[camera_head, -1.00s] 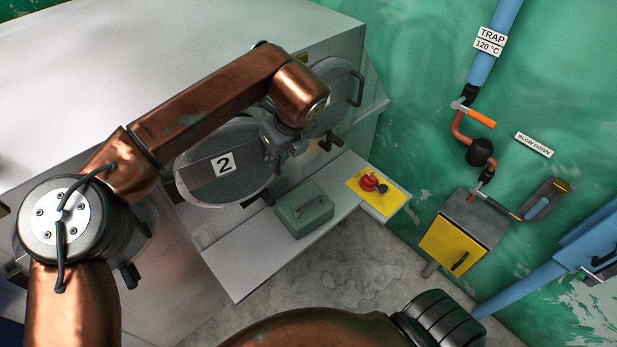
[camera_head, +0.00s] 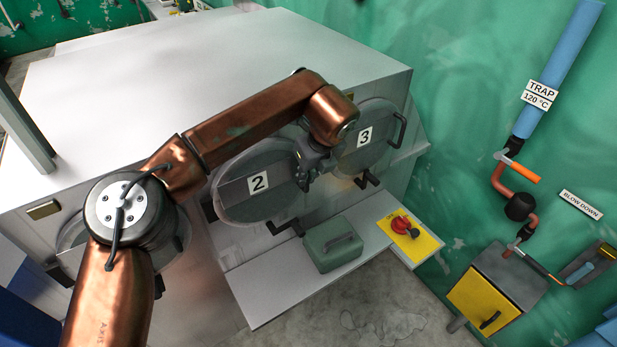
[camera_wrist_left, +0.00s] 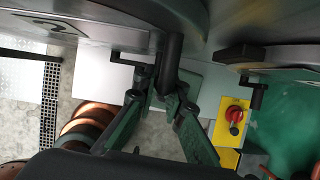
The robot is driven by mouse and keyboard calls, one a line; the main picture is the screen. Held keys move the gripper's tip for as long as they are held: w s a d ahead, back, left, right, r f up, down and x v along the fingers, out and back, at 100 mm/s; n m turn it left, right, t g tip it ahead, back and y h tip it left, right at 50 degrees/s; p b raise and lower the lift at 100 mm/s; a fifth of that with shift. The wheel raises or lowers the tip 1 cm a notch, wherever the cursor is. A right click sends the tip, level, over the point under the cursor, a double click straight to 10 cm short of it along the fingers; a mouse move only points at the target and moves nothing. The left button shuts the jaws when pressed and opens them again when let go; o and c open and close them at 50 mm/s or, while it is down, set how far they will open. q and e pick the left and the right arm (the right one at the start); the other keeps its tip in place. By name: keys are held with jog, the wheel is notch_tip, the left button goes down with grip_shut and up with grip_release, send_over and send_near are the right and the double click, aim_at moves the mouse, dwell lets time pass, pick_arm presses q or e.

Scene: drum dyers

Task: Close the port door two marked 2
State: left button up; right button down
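Port door two (camera_head: 258,182) is a round grey door with a "2" plate on the front of the white machine. It looks tilted against the front, but its gap to the frame is hard to judge. My left gripper (camera_head: 318,162) is at the door's right edge and hides part of it. In the left wrist view my left gripper's fingers (camera_wrist_left: 163,100) converge on either side of a dark upright handle bar (camera_wrist_left: 173,55) and seem shut on it. The door's "2" plate (camera_wrist_left: 60,24) shows upside down there. My right gripper is out of view.
Port door three (camera_head: 368,138) is just right of door two. Below them a shelf (camera_head: 252,290) carries a green box (camera_head: 332,244) and a yellow panel with a red knob (camera_head: 402,225). Pipes and a yellow-fronted box (camera_head: 484,300) stand by the right wall.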

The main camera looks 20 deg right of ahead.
pick_arm(q)
jog(key=o, duration=0.4)
jog(key=shift+w+a, duration=0.1)
jog(key=shift+w, duration=0.35)
jog(key=shift+o, duration=0.2)
jog(key=shift+s, duration=0.2)
jog(key=v, duration=1.2)
jog(key=shift+r, duration=0.1)
